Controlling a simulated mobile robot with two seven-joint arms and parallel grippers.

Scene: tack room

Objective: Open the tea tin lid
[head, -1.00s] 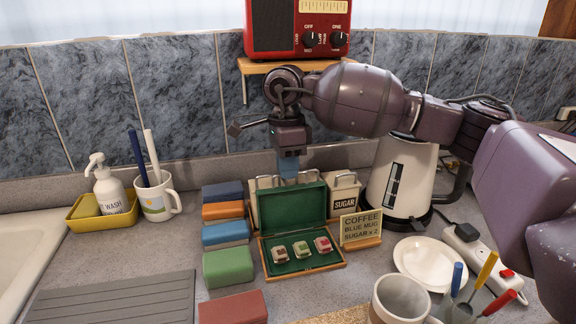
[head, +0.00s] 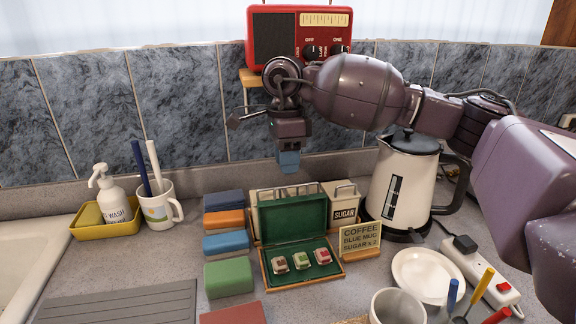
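Several cream tins with wire handles stand in a row behind an open green-lined box. The right-hand tin (head: 344,203) is labelled SUGAR. The left tin (head: 265,196) and the middle tin are mostly hidden by the box's raised lid (head: 293,219), so I cannot read which is the tea tin. My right gripper (head: 289,163) points down with blue fingertips above the middle of the row, apart from the tins. Nothing shows hanging from it, but I cannot make out the gap between its fingers. My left gripper is out of view.
A red radio (head: 273,35) sits on a shelf behind my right arm. A kettle (head: 400,185) stands right of the tins. A sign (head: 360,236), plate (head: 428,273), mug and power strip (head: 480,270) crowd the right. Coloured blocks (head: 228,277) line the left.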

